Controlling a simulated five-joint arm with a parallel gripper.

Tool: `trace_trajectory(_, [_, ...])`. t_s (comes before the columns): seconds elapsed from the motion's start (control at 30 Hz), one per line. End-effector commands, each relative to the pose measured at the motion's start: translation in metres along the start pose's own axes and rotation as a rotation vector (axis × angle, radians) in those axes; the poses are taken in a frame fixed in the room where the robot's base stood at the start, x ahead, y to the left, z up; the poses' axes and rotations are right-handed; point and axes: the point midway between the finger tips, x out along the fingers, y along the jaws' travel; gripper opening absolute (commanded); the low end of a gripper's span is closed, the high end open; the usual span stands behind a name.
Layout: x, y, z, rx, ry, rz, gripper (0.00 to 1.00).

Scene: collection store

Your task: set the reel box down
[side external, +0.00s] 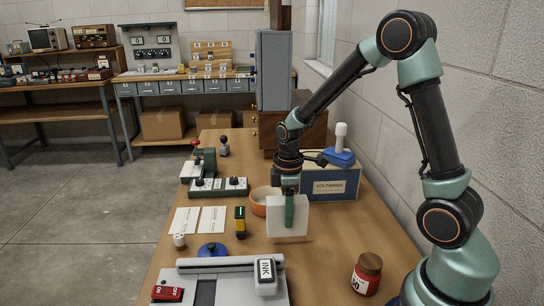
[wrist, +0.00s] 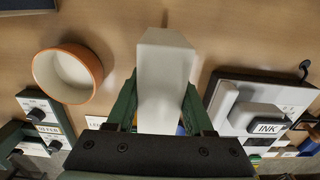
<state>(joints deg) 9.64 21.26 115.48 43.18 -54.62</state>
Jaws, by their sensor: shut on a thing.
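The reel box, a plain white flat box (side external: 287,222), is upright between the fingers of my gripper (side external: 289,210). In the side view one green finger lies across its near face. Its lower edge looks slightly above the wooden table (side external: 325,235), with a soft shadow below it. In the wrist view the box (wrist: 165,60) fills the middle, with a green finger of my gripper (wrist: 160,105) against each side.
An orange-brown bowl (side external: 259,203) stands close behind the box. A blue VOLTSPIEL box (side external: 330,186) is behind right. A red jar (side external: 367,276) stands front right; an INK box (side external: 267,282) sits on a grey device in front. Bare table lies right of the reel box.

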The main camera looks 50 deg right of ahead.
Motion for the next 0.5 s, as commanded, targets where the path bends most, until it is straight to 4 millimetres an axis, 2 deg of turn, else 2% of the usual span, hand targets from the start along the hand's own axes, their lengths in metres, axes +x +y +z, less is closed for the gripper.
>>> trace_trajectory(0.23, [0.032,-0.001,0.001,0.000,-0.002,-0.003,0.00])
trace_trajectory(0.5, [0.037,0.000,0.000,0.000,0.000,0.000,0.00])
